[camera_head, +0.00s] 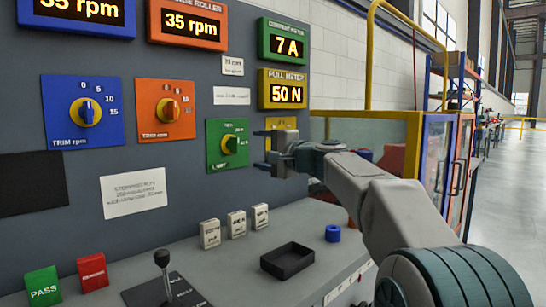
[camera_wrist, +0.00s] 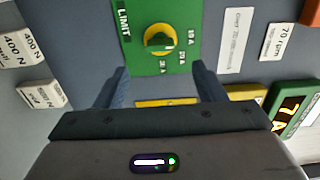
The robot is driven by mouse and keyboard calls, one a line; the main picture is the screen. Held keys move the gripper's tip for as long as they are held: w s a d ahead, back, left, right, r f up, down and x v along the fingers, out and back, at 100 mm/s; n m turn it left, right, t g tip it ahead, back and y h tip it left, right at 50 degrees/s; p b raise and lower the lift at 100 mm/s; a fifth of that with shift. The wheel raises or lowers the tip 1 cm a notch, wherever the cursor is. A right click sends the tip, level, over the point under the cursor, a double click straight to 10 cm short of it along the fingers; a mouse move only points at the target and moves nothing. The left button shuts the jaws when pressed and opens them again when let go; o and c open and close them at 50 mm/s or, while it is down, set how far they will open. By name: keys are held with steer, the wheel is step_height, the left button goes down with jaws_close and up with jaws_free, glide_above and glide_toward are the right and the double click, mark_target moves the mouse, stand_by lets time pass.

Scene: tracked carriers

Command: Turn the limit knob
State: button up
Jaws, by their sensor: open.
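The limit knob (camera_head: 229,145) is a round yellow dial with a green grip on a green plate (camera_head: 214,159). Its plate is marked LIMIT in the wrist view, with a scale in A. The knob (camera_wrist: 159,40) is upper middle there, ahead of and between my fingers, apart from both. My gripper (camera_head: 258,149) is just right of the green plate in the head view, its two fingers spread one above the other. The open gripper (camera_wrist: 161,75) holds nothing. I cannot read the knob's exact setting.
A blue trim knob (camera_head: 88,112) and an orange one (camera_head: 169,110) are to the left. A yellow plate (camera_head: 282,124) is partly hidden behind my gripper. Below, the desk holds label blocks (camera_head: 237,224), a black tray (camera_head: 288,261), a blue ring (camera_head: 333,233) and a lever (camera_head: 163,260).

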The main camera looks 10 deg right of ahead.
steer(key=shift+v, duration=2.15)
steer(key=s+a+f+n+g+h+p, duration=0.1)
steer(key=s+f+n+g+h+p, duration=0.15)
steer(key=s+p, duration=0.45)
steer(key=s+a+f+n+g+h+p, duration=0.1)
steer(key=s+n+g+h+p, duration=0.1)
steer(key=s+g+p, duration=0.35)
steer(key=s+d+f+n+g+h+p, duration=0.1)
steer(key=s+d+n+h+p, duration=0.1)
steer(key=s+p, duration=0.3)
steer(key=s+d+f+n+g+h+p, duration=0.1)
steer(key=s+d+p, duration=0.3)
steer(key=s, duration=0.6)
steer(key=s+d+f+n+g+h+p, duration=0.1)
steer(key=s+d+f+n+h+p, duration=0.1)
steer(key=s+p, duration=0.6)
steer(key=shift+d+f+n+h, duration=0.35)
steer(key=shift+d+h, duration=0.25)
steer(key=shift+h, duration=0.15)
steer(key=shift+s+r, duration=0.1)
